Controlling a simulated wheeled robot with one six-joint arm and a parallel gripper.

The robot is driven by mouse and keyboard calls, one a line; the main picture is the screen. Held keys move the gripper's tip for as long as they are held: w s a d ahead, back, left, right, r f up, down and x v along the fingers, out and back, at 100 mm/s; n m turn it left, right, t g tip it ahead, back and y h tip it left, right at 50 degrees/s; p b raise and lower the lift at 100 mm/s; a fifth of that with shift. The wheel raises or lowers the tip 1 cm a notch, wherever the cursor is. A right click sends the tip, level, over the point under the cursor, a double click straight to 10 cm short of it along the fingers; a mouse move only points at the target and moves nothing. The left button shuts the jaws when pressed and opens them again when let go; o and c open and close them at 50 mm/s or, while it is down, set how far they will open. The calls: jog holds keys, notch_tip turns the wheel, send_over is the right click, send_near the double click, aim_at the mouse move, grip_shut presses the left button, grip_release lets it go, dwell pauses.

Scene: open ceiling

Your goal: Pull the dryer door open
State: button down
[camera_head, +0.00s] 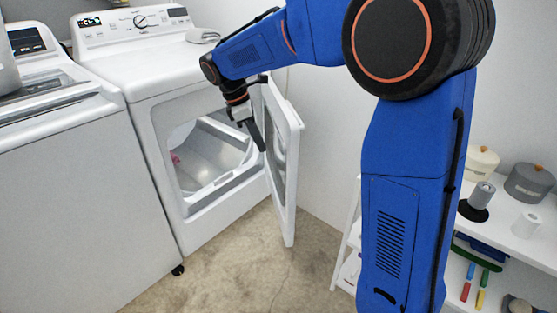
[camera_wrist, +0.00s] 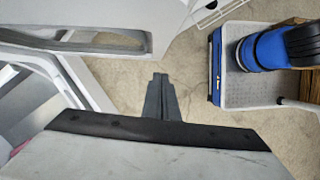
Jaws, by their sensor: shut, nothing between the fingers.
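The white dryer (camera_head: 145,72) stands against the back wall. Its door (camera_head: 293,170) is swung wide open to the right, with its inner side facing the opening. My gripper (camera_head: 261,146) is shut and empty. It points down between the dryer opening and the door's inner side, close to the door; I cannot tell whether it touches. In the wrist view the shut fingers (camera_wrist: 160,98) are over bare floor, with the door (camera_wrist: 92,47) at upper left and the dryer's front edge (camera_wrist: 85,82) at left. The drum is exposed, with a small pink item (camera_head: 175,158) inside.
A white washer (camera_head: 75,165) stands left of the dryer. A wall is close behind the door. A white shelf (camera_head: 515,243) with jars and small items is at right. Concrete floor (camera_head: 225,275) is clear in front of the dryer. A folded cloth (camera_head: 203,36) lies on top.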

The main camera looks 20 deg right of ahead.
jog(key=d+f, duration=0.6)
jog(key=f, duration=0.3)
jog(key=shift+w+d+n, duration=0.2)
jog(key=shift+d+n, duration=0.15)
jog(key=shift+n, duration=0.05)
dwell(0.4)
